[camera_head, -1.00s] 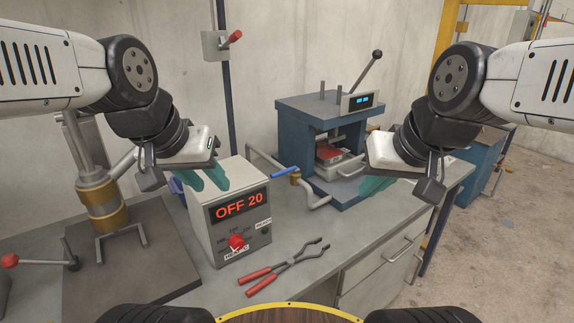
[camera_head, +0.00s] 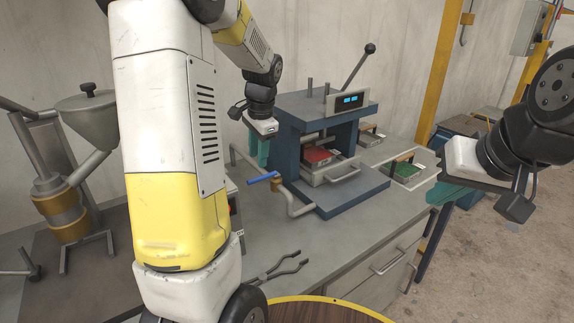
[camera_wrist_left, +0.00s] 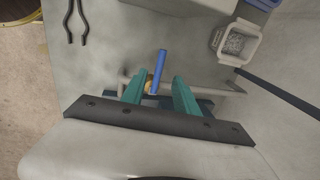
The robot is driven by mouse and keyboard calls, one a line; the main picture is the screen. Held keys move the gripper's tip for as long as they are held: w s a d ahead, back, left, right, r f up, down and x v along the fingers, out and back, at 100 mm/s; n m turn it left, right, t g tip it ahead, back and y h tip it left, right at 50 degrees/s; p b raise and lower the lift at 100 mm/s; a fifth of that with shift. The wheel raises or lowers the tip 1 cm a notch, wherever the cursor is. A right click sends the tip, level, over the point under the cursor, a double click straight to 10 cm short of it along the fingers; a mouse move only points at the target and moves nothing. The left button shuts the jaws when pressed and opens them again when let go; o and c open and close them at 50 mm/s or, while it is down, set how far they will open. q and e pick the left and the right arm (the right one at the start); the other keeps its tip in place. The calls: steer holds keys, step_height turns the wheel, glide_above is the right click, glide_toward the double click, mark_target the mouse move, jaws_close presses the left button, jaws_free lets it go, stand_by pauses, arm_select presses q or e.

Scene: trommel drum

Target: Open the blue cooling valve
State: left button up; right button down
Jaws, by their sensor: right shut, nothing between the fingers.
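The cooling valve's blue lever (camera_head: 263,178) sits on a brass body (camera_head: 277,186) on grey piping at the left front of the press. In the left wrist view the blue lever (camera_wrist_left: 160,68) lines up with the gap between the fingers. My left gripper (camera_head: 257,150) points down just above the lever. In the left wrist view this gripper (camera_wrist_left: 158,90) is open, with nothing held; its exact height above the lever is hard to tell. My right gripper (camera_head: 447,192) is shut and empty, off to the right of the bench.
The blue press (camera_head: 330,130) with a lever stands behind the valve. Dark-jawed tongs (camera_head: 285,266) lie on the bench (camera_head: 340,245) in front. My left arm hides most of the control box. A hopper (camera_head: 92,118) stands at left. The bench front right is clear.

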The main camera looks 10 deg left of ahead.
mark_target(258, 178)
arm_select(q)
steer(key=f, duration=0.5)
steer(key=w+a+f, duration=0.1)
steer(key=f, duration=0.1)
steer(key=shift+f, duration=0.3)
steer(key=shift+c, duration=0.5)
jaws_close()
steer(key=shift+w+r, duration=0.1)
stand_by(0.5)
